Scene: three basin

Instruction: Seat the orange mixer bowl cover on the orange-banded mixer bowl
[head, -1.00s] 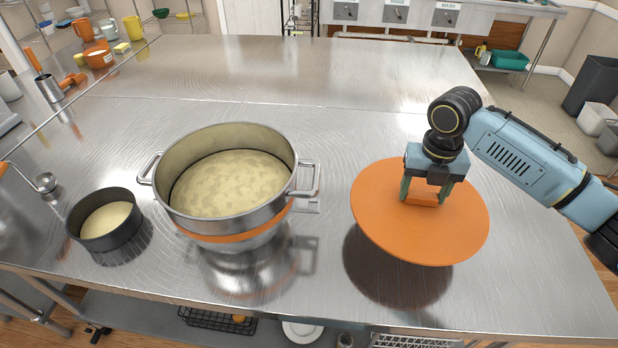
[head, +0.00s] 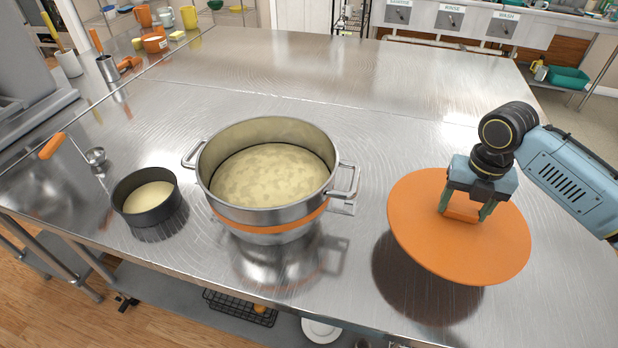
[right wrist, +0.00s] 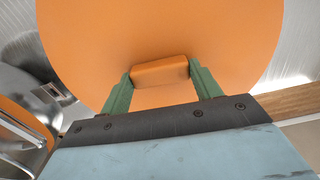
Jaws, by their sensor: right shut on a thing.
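The orange mixer bowl cover (head: 420,225) is a flat round disc held above the steel table, to the right of the bowl and apart from it. My right gripper (head: 462,212) is shut on the block handle on top of the cover. The right wrist view shows both fingers against the handle (right wrist: 160,72), with the cover (right wrist: 90,40) spread below. The mixer bowl (head: 270,215) is steel with an orange band and two side handles. It stands upright and uncovered on the table, with pale dough inside. Its edge shows at the left of the right wrist view. My left gripper is not in view.
A small dark pan (head: 150,210) with pale batter stands left of the bowl. An orange-handled ladle (head: 60,143) lies farther left. Orange and yellow kitchenware (head: 155,42) stands at the back left. The table (head: 330,75) behind the bowl is clear.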

